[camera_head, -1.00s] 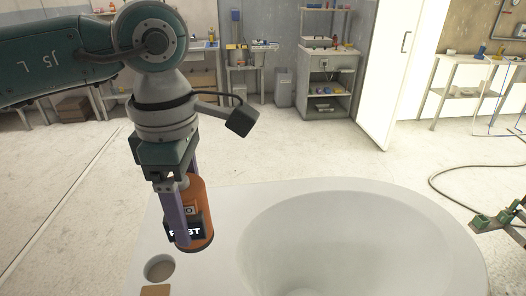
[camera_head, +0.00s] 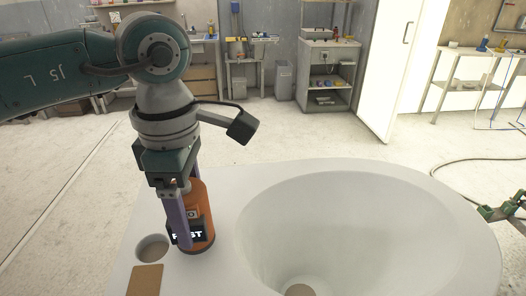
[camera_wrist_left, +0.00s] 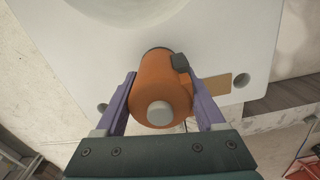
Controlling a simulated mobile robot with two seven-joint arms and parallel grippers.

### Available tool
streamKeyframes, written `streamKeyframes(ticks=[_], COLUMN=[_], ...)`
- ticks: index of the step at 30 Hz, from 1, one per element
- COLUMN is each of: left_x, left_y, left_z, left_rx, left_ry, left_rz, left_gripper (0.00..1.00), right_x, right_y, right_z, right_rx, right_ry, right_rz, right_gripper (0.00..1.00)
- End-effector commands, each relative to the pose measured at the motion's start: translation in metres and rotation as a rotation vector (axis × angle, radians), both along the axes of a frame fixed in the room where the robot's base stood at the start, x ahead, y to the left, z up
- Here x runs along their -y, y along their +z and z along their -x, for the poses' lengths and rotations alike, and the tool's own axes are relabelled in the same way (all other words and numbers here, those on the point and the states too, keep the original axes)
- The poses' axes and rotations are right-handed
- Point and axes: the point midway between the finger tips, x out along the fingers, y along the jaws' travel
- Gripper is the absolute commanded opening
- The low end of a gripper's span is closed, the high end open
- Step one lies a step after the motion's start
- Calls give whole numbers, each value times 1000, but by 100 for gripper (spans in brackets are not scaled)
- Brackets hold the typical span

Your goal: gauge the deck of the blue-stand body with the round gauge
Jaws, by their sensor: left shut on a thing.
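The round gauge (camera_head: 206,208) is an orange cylinder with a dark display whose lettering is partly covered by a finger. My left gripper (camera_head: 184,238) is shut on it and holds it upright at the white body's deck (camera_head: 222,262), between a round hole and the basin. I cannot tell whether its base touches the deck. In the left wrist view the gauge (camera_wrist_left: 155,85) shows a grey knob, with purple fingers of my left gripper (camera_wrist_left: 160,100) on both sides. No blue stand shows under the body. My right gripper is not in view.
The deck has a round hole (camera_head: 152,248) and a brown patch (camera_head: 146,279) near the gauge. The wide basin (camera_head: 340,225) opens to the right. A green metal frame (camera_head: 508,208) and a hose lie at the right. Benches and a cabinet (camera_head: 328,75) stand far back.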

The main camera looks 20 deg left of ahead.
Motion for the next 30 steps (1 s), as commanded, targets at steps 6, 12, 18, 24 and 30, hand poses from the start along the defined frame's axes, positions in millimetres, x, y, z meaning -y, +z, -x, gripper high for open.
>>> streamKeyframes(ticks=[6,12,18,24,30], left_x=[0,0,0,0,0], left_y=[0,-2,-4,-7,-9], left_z=[0,0,0,0,0], left_rx=[0,0,0,0,0], left_ry=[0,0,0,0,0], left_rz=[0,0,0,0,0], left_gripper=[22,22,22,22,22], right_x=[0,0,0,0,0], right_y=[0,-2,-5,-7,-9], right_z=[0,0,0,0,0], right_rx=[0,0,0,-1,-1], right_ry=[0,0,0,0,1], right_rz=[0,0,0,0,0], right_gripper=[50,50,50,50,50])
